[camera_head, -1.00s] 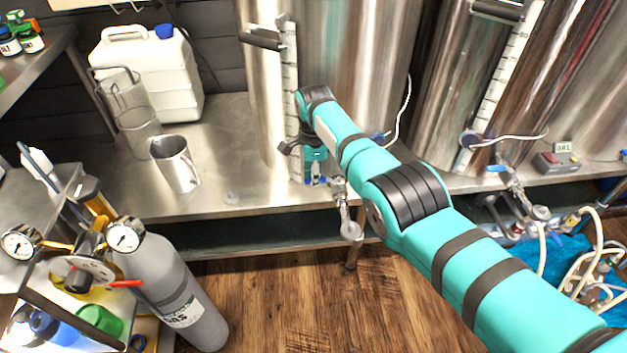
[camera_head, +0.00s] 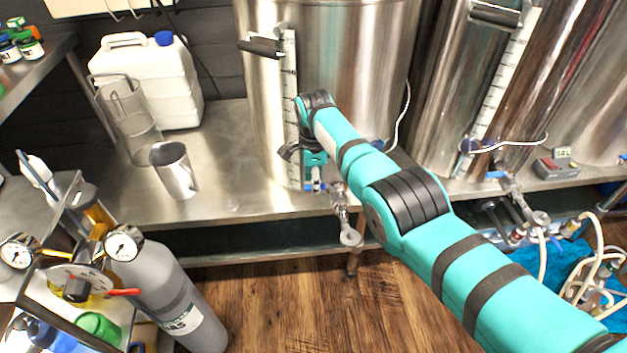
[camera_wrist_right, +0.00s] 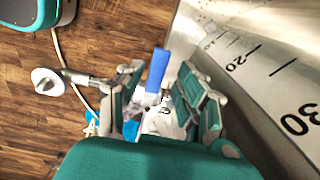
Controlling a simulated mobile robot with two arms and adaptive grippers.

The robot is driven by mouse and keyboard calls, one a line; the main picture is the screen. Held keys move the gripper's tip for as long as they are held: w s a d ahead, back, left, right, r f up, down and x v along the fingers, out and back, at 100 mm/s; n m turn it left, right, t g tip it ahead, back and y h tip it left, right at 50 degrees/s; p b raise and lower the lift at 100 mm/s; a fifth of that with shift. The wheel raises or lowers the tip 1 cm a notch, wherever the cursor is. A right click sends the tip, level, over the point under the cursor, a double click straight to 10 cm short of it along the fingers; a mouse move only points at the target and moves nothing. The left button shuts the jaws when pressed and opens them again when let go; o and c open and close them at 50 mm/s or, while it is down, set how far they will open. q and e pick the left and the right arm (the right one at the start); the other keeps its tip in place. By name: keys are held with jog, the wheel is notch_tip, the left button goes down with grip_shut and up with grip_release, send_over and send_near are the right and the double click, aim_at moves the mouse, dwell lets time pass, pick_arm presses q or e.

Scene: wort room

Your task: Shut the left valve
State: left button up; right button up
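The left valve (camera_head: 340,200) is a metal tap low on the front of the left steel tank (camera_head: 345,60), with a small blue handle (camera_head: 316,188). In the right wrist view the blue handle (camera_wrist_right: 157,68) stands up between the fingers of my right gripper (camera_wrist_right: 162,80). These fingers are apart, on either side of the handle; I cannot tell whether either touches it. In the head view my right gripper (camera_head: 316,172) is at the valve, partly hidden by its own wrist. My left gripper is in neither view.
A second valve with a blue handle (camera_head: 496,175) is on the right tank (camera_head: 435,100). A steel jug (camera_head: 174,170) and a white canister (camera_head: 150,80) stand on the steel table (camera_head: 225,170). A grey gas cylinder (camera_head: 175,295) stands at the lower left.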

jog(key=shift+s+a, duration=0.1)
jog(key=shift+a, duration=0.05)
jog(key=shift+r, duration=0.1)
notch_tip(320, 180, up, 12)
dwell(0.5)
jog(key=shift+f, duration=0.2)
